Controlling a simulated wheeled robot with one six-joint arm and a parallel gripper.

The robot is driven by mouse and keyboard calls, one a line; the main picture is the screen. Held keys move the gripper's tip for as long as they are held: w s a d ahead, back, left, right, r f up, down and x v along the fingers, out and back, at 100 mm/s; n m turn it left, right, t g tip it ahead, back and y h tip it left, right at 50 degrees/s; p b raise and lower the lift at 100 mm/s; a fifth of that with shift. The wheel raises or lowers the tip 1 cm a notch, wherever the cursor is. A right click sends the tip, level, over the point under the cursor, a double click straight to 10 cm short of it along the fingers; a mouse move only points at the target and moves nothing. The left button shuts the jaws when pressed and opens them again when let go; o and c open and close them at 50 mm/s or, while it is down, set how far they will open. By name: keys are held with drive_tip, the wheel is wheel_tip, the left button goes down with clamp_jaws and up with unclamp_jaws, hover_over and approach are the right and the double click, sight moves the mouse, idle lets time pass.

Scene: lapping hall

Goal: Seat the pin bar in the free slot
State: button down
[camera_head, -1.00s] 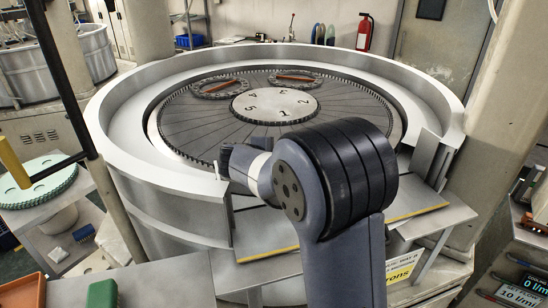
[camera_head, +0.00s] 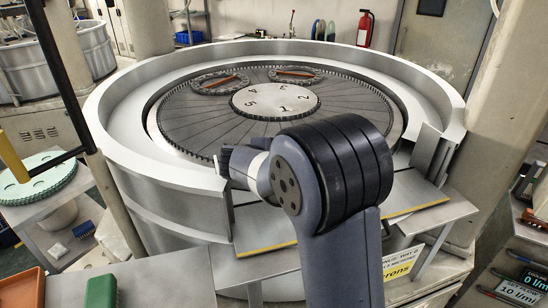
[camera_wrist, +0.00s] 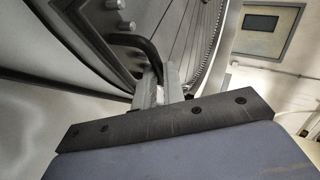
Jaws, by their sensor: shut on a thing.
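My gripper (camera_wrist: 160,88) shows at the middle of the wrist view, its fingers closed around a dark curved handle (camera_wrist: 146,48). The handle joins a grey bar with several round pins, which I take to be the pin bar (camera_wrist: 108,35). Part of the bar lies beyond the top edge of that view. In the head view, my arm's dark wrist hides the fingers and the bar. The toothed outer ring of the round machine (camera_head: 395,115) is visible there. I cannot make out the free slot in either view.
A pale round rim (camera_head: 440,95) surrounds the machine, with a gap at the front right. A numbered centre disc (camera_head: 276,102) and two carriers (camera_head: 220,82) sit on the dark plate. A yellow-edged metal shelf (camera_head: 270,235) is in front. A post stands at left.

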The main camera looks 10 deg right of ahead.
drive_tip(key=shift+r+p, duration=0.6)
drive_tip(key=shift+p, duration=0.2)
drive_tip(key=shift+f+b, duration=0.4)
drive_tip(key=shift+f, duration=0.25)
idle(1.1)
drive_tip(key=c, duration=1.4)
unclamp_jaws()
drive_tip(key=shift+s+f, duration=0.1)
drive_tip(key=shift+f, duration=0.05)
drive_tip(key=b+v, duration=0.1)
drive_tip(key=v, duration=1)
drive_tip(key=shift+b, duration=0.3)
drive_tip(key=shift+c, duration=0.3)
